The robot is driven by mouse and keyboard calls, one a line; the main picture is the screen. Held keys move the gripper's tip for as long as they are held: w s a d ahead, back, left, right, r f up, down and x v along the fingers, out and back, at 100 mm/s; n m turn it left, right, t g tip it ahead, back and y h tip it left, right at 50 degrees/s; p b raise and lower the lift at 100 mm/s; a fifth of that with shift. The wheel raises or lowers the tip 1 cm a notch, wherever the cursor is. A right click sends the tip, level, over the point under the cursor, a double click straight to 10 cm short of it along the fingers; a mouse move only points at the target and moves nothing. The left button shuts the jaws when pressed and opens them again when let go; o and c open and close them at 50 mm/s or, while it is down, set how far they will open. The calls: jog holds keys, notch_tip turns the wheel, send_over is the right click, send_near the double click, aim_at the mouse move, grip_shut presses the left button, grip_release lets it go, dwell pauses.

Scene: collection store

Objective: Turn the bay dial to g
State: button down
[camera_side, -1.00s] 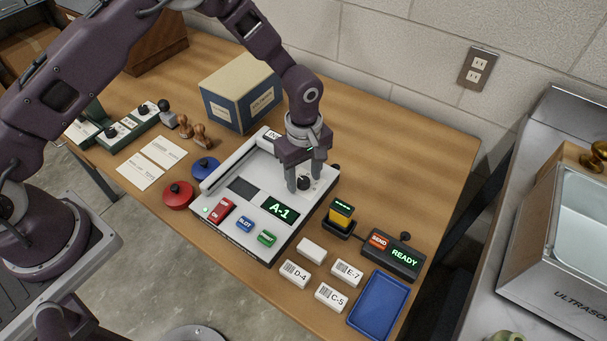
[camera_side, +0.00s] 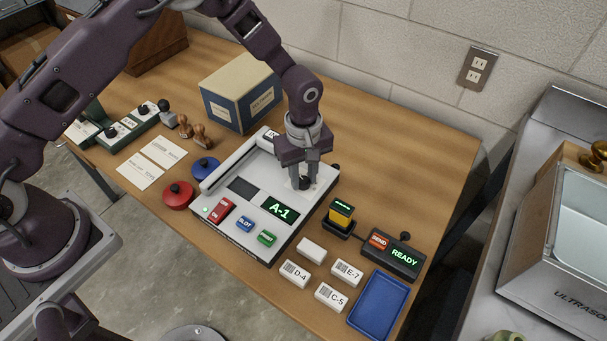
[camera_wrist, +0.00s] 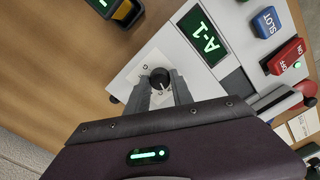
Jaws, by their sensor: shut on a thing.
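The bay dial (camera_side: 304,183) is a small black knob on the upper right part of a pale grey machine (camera_side: 270,253). It also shows in the wrist view (camera_wrist: 160,79), with a white pointer mark on it. The green display (camera_side: 281,208) on the machine reads A-1.
The machine has a red switch (camera_side: 221,211), a blue SLOT button (camera_side: 245,224) and a green button (camera_side: 267,238). To its right stand a yellow and black device (camera_side: 341,214), a SEND box (camera_side: 390,256) reading READY, label blocks and a blue tray (camera_side: 377,303). A blue box (camera_side: 240,98) stands behind.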

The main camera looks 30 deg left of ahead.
jog(key=m, duration=1.2)
jog(key=shift+m, duration=0.3)
jog(key=m, duration=0.3)
jog(key=shift+m, duration=0.3)
jog(key=m, duration=1.3)
jog(key=shift+m, duration=0.4)
